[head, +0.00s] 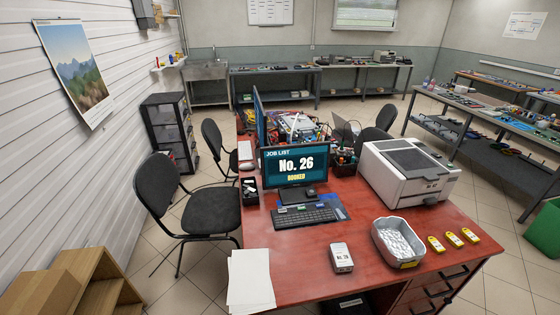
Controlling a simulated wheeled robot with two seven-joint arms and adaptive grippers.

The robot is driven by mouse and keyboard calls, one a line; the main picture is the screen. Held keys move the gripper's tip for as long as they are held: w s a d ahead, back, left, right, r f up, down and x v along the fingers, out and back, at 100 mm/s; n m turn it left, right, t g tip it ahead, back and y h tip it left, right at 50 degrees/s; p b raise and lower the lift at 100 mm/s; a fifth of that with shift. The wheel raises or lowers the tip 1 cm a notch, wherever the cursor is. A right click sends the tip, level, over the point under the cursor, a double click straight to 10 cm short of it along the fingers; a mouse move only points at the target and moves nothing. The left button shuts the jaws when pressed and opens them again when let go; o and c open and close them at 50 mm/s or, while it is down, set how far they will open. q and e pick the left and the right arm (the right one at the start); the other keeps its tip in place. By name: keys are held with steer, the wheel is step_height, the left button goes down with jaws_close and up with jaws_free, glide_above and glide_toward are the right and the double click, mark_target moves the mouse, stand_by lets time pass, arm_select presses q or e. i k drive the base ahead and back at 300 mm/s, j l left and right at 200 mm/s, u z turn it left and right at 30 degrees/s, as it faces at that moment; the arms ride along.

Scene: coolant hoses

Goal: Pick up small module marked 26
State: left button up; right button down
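A small white module (341,257) lies near the front edge of the red desk (293,244). The label on its front face seems to read No. 26. A monitor (296,164) behind it shows "JOB LIST No. 26 BOOKED". Neither of my grippers is in the head view, and nothing is seen touching the module.
A grey tray (376,246) with a silvery lining stands right of the module; several yellow tags (453,239) lie further right. Paper sheets (248,280) lie left. A keyboard (305,216) and large grey-white machine (408,172) stand behind. Black chairs (212,212) are at the left.

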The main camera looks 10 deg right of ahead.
mark_target(342, 261)
steer(key=i+l+z, duration=0.1)
steer(key=z, duration=1)
steer(key=i+l+u, duration=0.1)
steer(key=l, duration=0.75)
steer(key=i+u, duration=0.05)
steer(key=i, duration=0.05)
